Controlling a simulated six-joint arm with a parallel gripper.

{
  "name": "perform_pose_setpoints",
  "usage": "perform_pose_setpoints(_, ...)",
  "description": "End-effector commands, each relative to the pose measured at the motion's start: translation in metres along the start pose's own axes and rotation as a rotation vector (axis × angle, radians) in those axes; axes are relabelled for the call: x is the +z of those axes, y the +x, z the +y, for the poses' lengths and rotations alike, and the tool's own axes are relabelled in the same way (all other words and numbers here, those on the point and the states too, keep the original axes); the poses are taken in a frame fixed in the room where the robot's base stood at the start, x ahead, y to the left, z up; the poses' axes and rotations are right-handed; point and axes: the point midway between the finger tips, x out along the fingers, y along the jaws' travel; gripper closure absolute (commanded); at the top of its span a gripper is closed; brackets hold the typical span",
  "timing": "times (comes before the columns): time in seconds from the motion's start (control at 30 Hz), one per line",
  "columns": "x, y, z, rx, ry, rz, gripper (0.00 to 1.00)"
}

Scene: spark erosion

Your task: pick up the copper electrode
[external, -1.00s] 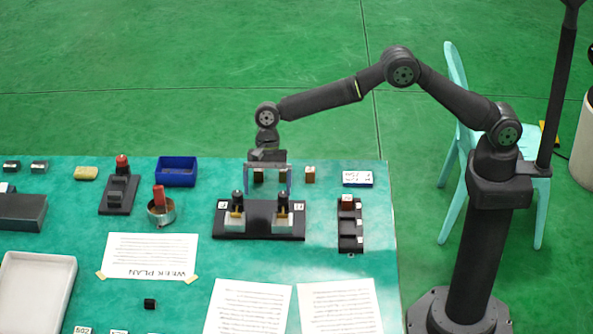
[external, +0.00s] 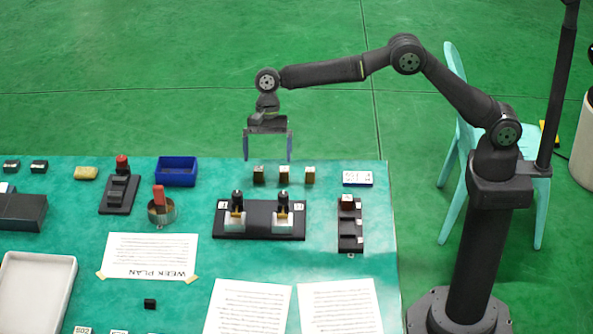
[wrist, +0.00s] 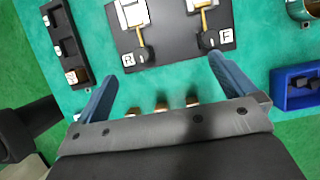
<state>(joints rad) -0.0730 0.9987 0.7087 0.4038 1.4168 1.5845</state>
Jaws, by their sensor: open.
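Three small blocks with brown, copper-like sides and pale tops stand in a row at the back of the table: a left block (external: 258,175), a middle block (external: 283,175) and a right block (external: 309,175). A similar brown block (external: 347,201) sits in the black rack at the right. I cannot tell which is the copper electrode. My gripper (external: 268,157) is open and empty, raised above and behind the row. In the wrist view, the row, with its middle block (wrist: 162,107), lies between the fingers and is partly hidden by my gripper's body.
A black plate (external: 259,232) with two clamped white blocks, labelled R and F in the wrist view, stands in front of the row. The black rack (external: 350,243) and a blue-and-white box (external: 357,178) are to the right. A blue bin (external: 176,172) is to the left.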

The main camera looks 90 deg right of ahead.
Motion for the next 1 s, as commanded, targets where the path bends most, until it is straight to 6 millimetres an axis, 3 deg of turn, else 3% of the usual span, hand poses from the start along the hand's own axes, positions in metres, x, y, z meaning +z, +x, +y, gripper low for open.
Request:
perform_pose_setpoints(0.03, 0.000, 0.000, 0.000, 0.000, 0.000, 0.000, 0.04)
perform_pose_setpoints(0.27, 0.000, 0.000, 0.000, 0.000, 0.000, 0.000, 0.47)
perform_pose_setpoints(0.63, -0.006, -0.005, 0.009, 0.000, 0.004, 0.044, 0.47)
perform_pose_setpoints(1.0, -0.067, -0.048, 0.096, 0.003, 0.010, 0.433, 0.47)
